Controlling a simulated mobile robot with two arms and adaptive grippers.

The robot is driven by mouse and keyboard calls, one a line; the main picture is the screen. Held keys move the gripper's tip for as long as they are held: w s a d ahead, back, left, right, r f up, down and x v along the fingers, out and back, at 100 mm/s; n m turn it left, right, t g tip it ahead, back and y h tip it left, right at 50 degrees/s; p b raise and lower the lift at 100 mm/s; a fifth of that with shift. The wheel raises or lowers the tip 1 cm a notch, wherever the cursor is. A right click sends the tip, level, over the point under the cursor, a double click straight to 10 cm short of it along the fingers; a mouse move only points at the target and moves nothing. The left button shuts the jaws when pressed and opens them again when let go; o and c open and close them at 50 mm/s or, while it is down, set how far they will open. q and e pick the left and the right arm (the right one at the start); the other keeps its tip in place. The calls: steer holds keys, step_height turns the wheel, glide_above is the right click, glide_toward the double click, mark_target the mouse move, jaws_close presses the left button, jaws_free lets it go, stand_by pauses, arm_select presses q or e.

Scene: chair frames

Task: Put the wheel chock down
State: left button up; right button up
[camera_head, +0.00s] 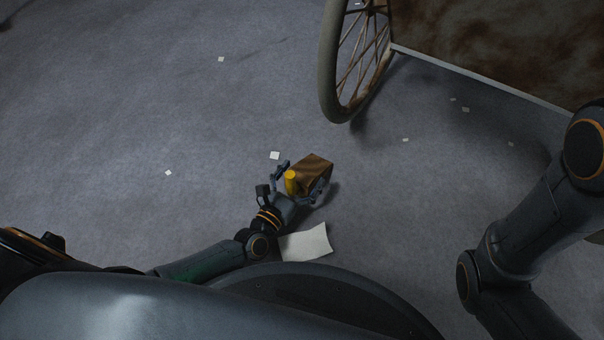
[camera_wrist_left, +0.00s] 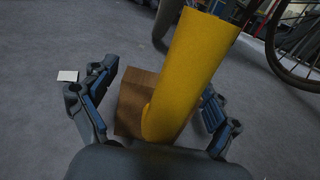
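The wheel chock (camera_head: 316,165) is a brown, wood-like block with a thick yellow handle (camera_head: 291,182). It appears to rest on the grey floor, with a shadow close beside it. My left gripper (camera_head: 300,184) is around it with its fingers spread. In the left wrist view the block (camera_wrist_left: 133,102) and the yellow handle (camera_wrist_left: 188,75) lie between the fingers of the left gripper (camera_wrist_left: 155,108), with gaps showing on both sides. The handle hides part of the block. My right arm shows at the right in the head view, but its gripper is out of frame.
A spoked wheel (camera_head: 328,75) of a cart with a rusty panel (camera_head: 480,40) stands beyond the chock at upper right. A white paper sheet (camera_head: 305,243) lies near my base, and small scraps dot the floor. The floor (camera_head: 120,110) at left is mostly clear.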

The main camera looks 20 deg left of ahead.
mark_target(288, 193)
arm_select(q)
steer(key=shift+r, duration=0.15)
steer(key=p+v, duration=0.3)
steer(key=v, duration=0.3)
steer(key=shift+s+r, duration=0.1)
steer(key=shift+s, duration=0.1)
steer(key=shift+s+a, duration=0.15)
steer(key=shift+s, duration=0.4)
